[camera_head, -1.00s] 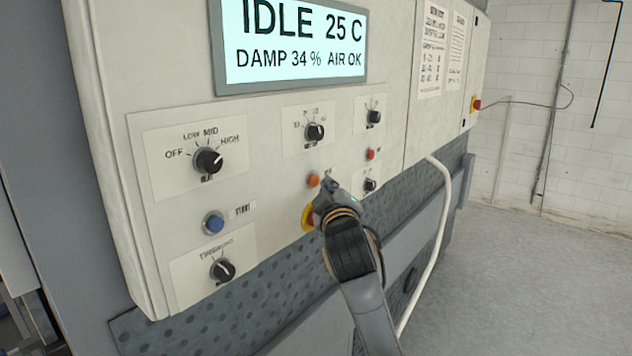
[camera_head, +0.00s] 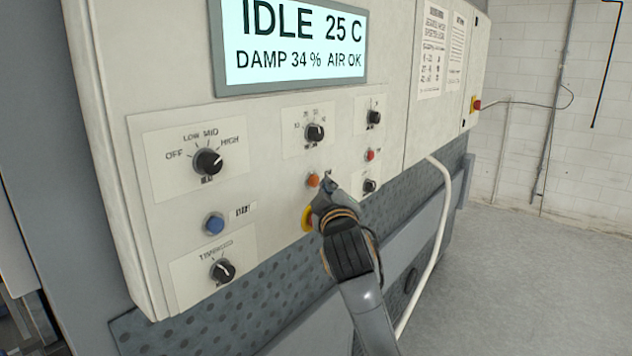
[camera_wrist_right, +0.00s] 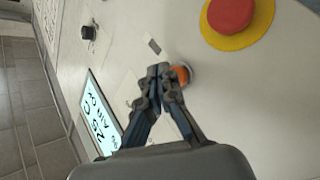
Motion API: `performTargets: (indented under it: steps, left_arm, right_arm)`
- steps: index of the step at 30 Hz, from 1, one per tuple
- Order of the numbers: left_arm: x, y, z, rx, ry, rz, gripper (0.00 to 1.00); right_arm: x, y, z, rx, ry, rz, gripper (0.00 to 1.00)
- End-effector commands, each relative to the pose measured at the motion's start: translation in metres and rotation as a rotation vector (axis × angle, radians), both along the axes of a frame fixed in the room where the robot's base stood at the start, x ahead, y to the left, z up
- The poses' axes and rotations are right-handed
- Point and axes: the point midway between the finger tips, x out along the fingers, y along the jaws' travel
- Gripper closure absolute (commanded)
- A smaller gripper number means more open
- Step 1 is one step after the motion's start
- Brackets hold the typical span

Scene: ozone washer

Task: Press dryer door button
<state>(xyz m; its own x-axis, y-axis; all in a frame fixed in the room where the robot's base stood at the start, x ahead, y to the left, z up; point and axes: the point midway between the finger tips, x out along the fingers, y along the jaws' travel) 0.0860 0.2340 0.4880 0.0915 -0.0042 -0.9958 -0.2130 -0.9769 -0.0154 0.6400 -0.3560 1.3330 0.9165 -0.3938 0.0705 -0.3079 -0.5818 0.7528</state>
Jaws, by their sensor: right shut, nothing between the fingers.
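The control panel (camera_head: 270,210) carries several buttons and knobs below a screen (camera_head: 295,42) reading IDLE 25 C, DAMP 34 %, AIR OK. An orange button (camera_head: 313,180) sits at the panel's middle, and a blue button (camera_head: 214,223) at its lower left. A small red button (camera_head: 370,155) is at the right. Their labels are too blurred to read surely. My right gripper (camera_head: 328,187) is shut and empty, its tips just right of the orange button. In the right wrist view the tips (camera_wrist_right: 159,72) overlap the orange button (camera_wrist_right: 182,75); contact cannot be told. My left gripper is not in view.
Several black knobs (camera_head: 208,162) stick out of the panel. A white hose (camera_head: 440,230) hangs at the right, with open floor beyond.

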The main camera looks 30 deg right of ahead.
Motion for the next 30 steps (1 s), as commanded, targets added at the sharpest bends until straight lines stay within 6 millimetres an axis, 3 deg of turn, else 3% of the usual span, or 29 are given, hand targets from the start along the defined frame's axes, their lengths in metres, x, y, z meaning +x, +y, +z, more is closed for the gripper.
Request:
performTargets:
  steps: [30]
  left_arm:
    - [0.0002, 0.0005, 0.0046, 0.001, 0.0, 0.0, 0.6]
  right_arm:
    - [0.0101, 0.0043, 0.0003, 0.001, 0.0, 0.001, 1.0]
